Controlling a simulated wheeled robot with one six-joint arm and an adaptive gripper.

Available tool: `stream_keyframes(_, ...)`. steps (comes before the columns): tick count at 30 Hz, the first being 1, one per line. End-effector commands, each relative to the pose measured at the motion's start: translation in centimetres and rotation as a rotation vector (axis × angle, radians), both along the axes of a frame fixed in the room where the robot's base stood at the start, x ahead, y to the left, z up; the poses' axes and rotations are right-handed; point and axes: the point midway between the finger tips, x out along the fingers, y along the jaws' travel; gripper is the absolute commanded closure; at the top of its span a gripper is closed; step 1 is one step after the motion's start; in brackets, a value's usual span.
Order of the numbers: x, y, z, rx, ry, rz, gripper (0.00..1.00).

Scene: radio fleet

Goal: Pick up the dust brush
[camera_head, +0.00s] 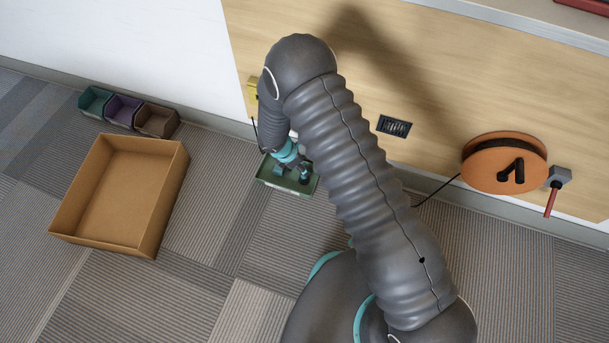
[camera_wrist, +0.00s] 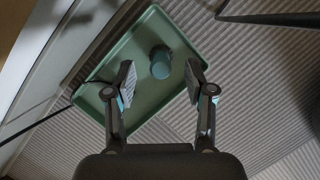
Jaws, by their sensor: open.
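A small teal, rounded object (camera_wrist: 160,62), which I take to be the dust brush, stands on a green tray (camera_wrist: 150,28) in the wrist view. It seems to be seen end-on, so its full shape is unclear. My gripper (camera_wrist: 160,82) is open, with one finger on each side and a visible gap to the object. The object lies between the fingertips and slightly beyond them in the picture. In the head view my gripper (camera_head: 293,166) is over the green tray (camera_head: 270,181), and my arm hides much of that spot.
A cardboard box (camera_head: 118,240) sits on the carpet at left, with several small bins (camera_head: 124,110) behind it along the wall. An orange cord reel (camera_head: 503,162) and a wall vent (camera_head: 394,126) are at right. A thin black cable (camera_head: 437,190) runs behind my arm.

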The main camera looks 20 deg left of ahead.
Motion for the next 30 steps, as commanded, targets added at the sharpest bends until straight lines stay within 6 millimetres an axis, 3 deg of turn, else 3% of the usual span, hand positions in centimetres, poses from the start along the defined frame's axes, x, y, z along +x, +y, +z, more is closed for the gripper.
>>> stream_keyframes(8, 0.3, -0.4, -1.4, -0.001, 0.001, 0.001, 0.46)
stream_keyframes(18, 1.3, -1.5, -5.4, 0.0, 0.0, -0.001, 0.46)
stream_keyframes(25, 1.3, -1.5, -5.5, 0.0, 0.0, -0.001, 0.46)
stream_keyframes(26, 1.3, -1.5, -5.5, 0.0, 0.0, -0.001, 0.48)
stream_keyframes(30, 1.3, -1.5, -5.5, 0.0, 0.0, -0.001, 0.83)
